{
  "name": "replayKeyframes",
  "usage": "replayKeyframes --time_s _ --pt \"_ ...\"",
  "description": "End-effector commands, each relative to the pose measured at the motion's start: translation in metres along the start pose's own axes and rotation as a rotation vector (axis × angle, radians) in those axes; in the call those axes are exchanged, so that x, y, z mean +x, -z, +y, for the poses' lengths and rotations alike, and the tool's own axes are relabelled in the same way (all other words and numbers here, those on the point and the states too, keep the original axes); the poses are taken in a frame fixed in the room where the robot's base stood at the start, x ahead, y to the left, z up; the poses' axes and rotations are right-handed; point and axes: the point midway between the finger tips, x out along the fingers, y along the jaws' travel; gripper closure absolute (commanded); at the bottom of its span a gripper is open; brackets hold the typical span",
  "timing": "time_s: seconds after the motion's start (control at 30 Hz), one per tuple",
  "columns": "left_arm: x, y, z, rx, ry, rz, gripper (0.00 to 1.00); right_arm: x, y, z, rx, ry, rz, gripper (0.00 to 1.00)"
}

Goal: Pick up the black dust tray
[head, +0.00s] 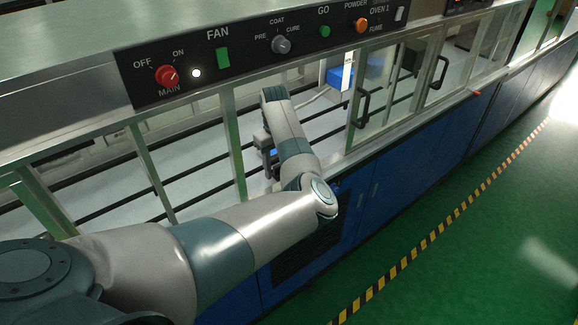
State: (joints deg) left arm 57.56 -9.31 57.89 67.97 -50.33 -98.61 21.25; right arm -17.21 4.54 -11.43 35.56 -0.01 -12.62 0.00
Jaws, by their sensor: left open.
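My left arm reaches from the lower left through the open front of the cabinet. My left gripper (266,142) is inside the opening, small and partly hidden by my own wrist. It is open; I see nothing between its fingers. I cannot make out a black dust tray for certain. A dark panel (300,258) shows low on the blue cabinet front, partly behind my arm, and I cannot tell whether it is the tray. My right gripper is not in view.
A control panel (250,52) with knobs and buttons runs above the opening. Framed glass doors with black handles (362,108) stand to the right. A blue box (339,76) sits inside. Green floor with a striped line (440,228) lies free at right.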

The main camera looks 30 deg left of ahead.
Motion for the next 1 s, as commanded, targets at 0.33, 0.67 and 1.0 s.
replayKeyframes --time_s 0.33,0.67,1.0 --pt "0.0039 0.0 0.0002 -0.001 -0.001 0.001 0.55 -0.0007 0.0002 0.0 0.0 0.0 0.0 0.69" --pt "0.0037 -0.0001 0.0003 -0.001 -0.001 0.0 0.88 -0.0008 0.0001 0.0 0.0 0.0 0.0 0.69" --pt "0.0031 -0.0001 0.0004 -0.001 -0.001 0.001 0.99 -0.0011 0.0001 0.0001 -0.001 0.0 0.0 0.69"
